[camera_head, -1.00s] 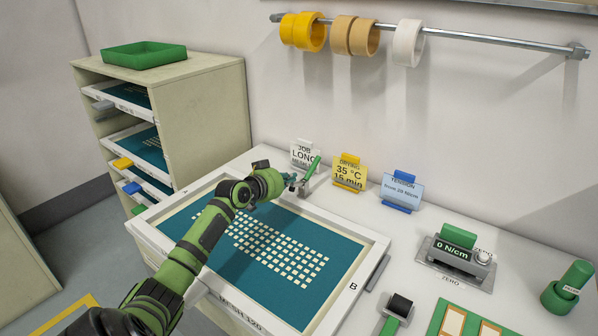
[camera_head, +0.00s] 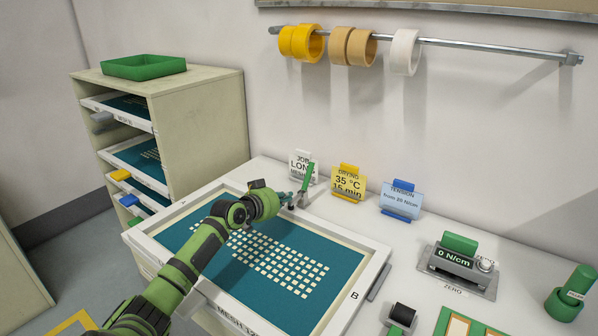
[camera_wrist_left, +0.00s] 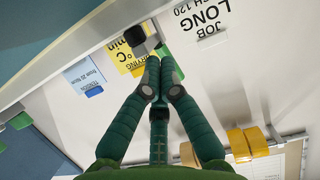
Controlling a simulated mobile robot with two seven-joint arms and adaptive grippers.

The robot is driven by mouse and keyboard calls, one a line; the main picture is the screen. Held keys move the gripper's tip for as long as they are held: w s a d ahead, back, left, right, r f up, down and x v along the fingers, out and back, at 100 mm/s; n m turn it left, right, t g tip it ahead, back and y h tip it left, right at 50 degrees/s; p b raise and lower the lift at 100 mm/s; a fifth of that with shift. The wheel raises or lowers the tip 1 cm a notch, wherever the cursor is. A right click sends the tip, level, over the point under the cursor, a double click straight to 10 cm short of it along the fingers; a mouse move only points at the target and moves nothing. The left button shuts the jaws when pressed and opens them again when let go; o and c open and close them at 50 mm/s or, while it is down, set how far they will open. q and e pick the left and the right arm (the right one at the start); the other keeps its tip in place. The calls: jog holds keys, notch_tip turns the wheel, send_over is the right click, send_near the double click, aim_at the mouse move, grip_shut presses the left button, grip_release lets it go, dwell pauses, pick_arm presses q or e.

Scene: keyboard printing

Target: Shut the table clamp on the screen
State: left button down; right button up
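The screen (camera_head: 366,277), a white frame with teal mesh and a grid of pale squares, lies on the table. The table clamp (camera_head: 306,183) is at its far edge, with its green handle standing up, slightly tilted. In the left wrist view the clamp's grey body with a black tip (camera_wrist_left: 136,36) shows just beyond my fingers. My left gripper (camera_head: 289,198) is at the clamp, close beside the handle's base. In the left wrist view its fingers (camera_wrist_left: 152,77) meet at the tips, with part of the green handle behind them. Contact with the handle is unclear. My right gripper is out of view.
Behind the clamp stand the job card (camera_head: 302,165), yellow drying card (camera_head: 348,182) and blue tension card (camera_head: 401,199). A tension meter (camera_head: 460,265) sits at the right. A shelf of screens (camera_head: 205,120) stands at the left. Tape rolls (camera_head: 405,52) hang above.

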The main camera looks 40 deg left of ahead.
pick_arm(q)
jog(key=s+r+p, duration=0.1)
jog(key=r+p, duration=0.2)
jog(key=shift+s, duration=0.35)
jog(key=s, duration=0.2)
jog(key=s+f+b, duration=0.1)
jog(key=s, duration=0.1)
jog(key=s+d+f, duration=0.1)
jog(key=s, duration=0.2)
jog(key=shift+f, duration=0.1)
jog(key=shift+s+b, duration=0.3)
jog(key=shift+s, duration=0.05)
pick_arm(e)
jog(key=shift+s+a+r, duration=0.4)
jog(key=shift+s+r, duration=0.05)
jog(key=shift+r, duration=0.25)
